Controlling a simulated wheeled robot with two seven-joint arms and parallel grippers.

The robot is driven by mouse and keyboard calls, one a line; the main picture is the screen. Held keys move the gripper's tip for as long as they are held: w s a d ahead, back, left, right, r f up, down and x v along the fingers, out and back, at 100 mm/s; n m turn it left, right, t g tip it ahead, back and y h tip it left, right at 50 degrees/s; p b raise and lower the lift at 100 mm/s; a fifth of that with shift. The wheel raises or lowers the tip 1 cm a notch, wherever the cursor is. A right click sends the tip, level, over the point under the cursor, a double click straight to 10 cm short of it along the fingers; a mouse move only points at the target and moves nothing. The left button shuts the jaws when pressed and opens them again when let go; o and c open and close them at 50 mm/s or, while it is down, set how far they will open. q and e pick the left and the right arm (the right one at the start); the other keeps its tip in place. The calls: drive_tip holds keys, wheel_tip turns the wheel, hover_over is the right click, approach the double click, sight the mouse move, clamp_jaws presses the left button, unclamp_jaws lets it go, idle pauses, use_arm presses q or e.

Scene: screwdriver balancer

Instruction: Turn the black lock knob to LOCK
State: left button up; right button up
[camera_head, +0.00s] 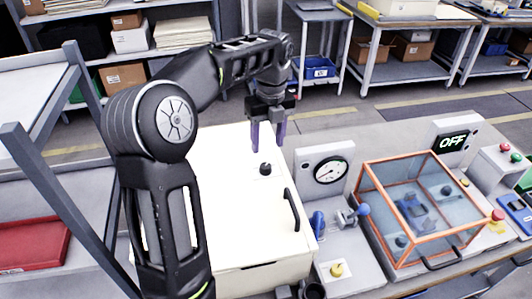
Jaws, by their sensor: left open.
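The black lock knob (265,169) stands on the top of a white cabinet (228,215), toward its far right part. No LOCK marking can be read, so the knob's setting cannot be told. My left gripper (269,147) points down with its two purple fingers apart and nothing between them. In the picture it is just above and behind the knob; it does not appear to touch it. My right gripper does not show.
A black handle (291,210) is on the cabinet's right side. A grey rack with a red tray (32,245) stands left.

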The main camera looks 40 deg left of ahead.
sight(266, 166)
use_arm(q)
drive_tip(key=shift+s+d, duration=0.1)
wheel_tip(266, 166, down, 6)
drive_tip(key=b, duration=0.5)
drive_tip(key=shift+s+b, duration=0.1)
drive_tip(key=shift+b, duration=0.2)
drive_tip(key=shift+f, duration=0.9)
drive_tip(key=shift+c, duration=0.4)
clamp_jaws()
